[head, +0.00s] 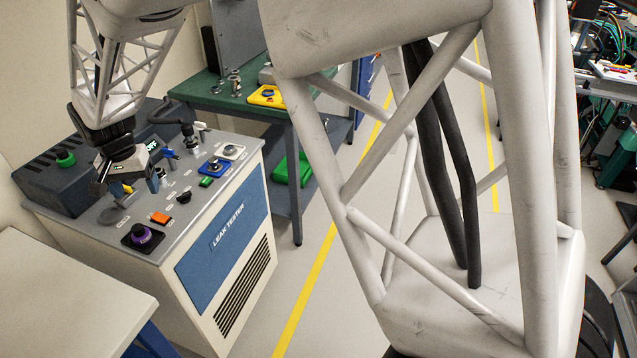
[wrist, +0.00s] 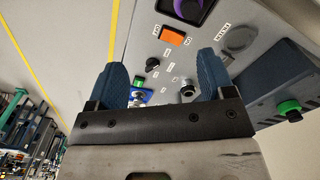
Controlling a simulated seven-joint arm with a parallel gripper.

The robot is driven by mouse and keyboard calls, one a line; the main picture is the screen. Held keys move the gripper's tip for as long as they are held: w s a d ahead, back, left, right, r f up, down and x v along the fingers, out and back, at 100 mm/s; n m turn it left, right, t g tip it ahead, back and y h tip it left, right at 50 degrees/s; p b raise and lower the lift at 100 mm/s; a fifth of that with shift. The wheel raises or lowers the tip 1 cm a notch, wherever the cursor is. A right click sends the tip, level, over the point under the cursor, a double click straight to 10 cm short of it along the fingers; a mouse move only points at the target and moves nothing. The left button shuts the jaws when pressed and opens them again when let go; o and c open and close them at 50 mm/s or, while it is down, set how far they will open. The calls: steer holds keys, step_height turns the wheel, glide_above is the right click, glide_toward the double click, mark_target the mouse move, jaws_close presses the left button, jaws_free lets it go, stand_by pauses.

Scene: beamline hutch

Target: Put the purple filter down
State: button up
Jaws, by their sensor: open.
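A purple round part (head: 141,235) sits on a dark square base at the near corner of the leak tester's top (head: 180,215). It looks like the purple filter, though I cannot tell it from a knob for certain. It also shows, cut off by the top edge, in the wrist view (wrist: 188,8). My gripper (head: 110,182) is above the panel, farther back than the purple part and apart from it. In the wrist view, my gripper's blue fingertips (wrist: 161,72) are spread wide with nothing held between them.
The panel carries an orange button (head: 160,218), a black knob (head: 184,197), a blue-based part (head: 214,167) and several small fittings. A dark box with a green knob (head: 65,158) stands at the back left. A pale table (head: 65,300) is in front; a green bench (head: 215,95) stands behind.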

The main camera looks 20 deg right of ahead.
steer(key=s+d+r+n+t, duration=0.1)
steer(key=s+d+r, duration=0.45)
steer(key=d, duration=0.35)
steer(key=s+d+r, duration=0.4)
steer(key=s+d, duration=0.3)
steer(key=d, duration=0.2)
steer(key=s+d, duration=0.6)
steer(key=s, duration=0.4)
steer(key=s+d+n+t, duration=0.1)
steer(key=s+d, duration=0.6)
steer(key=s, duration=0.3)
steer(key=shift+f+n, duration=0.2)
steer(key=shift+n, duration=0.1)
steer(key=shift+s, duration=0.1)
